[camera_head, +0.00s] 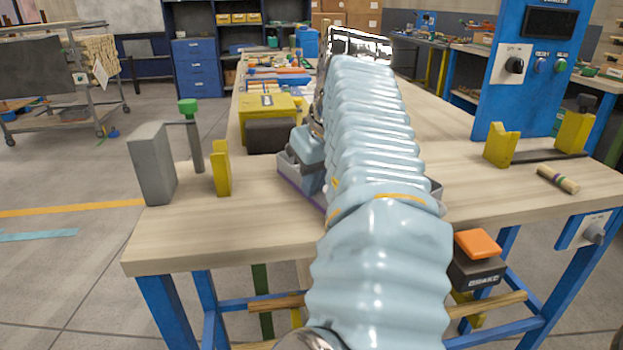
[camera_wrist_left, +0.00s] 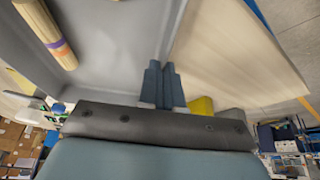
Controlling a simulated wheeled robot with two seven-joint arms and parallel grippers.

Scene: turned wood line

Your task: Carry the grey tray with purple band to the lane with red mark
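The grey tray (camera_head: 292,181) with a purple band rests on the wooden bench top, mostly hidden behind my left arm's pale blue ribbed sleeve. In the left wrist view its grey inside (camera_wrist_left: 120,50) holds a turned wooden piece (camera_wrist_left: 50,36) with a purple ring. My left gripper (camera_head: 313,184) reaches down at the tray's left side. In the left wrist view its two dark blue fingers (camera_wrist_left: 163,84) are close together on the tray's wall, apparently gripping it. My right gripper is not in view. I see no red lane mark.
A grey block (camera_head: 152,163), a green-topped post (camera_head: 195,140) and a yellow bracket (camera_head: 221,168) stand left on the bench. A yellow box (camera_head: 262,108) is behind. Yellow brackets (camera_head: 500,146) and a banded wooden piece (camera_head: 558,179) are right. The front left bench top is clear.

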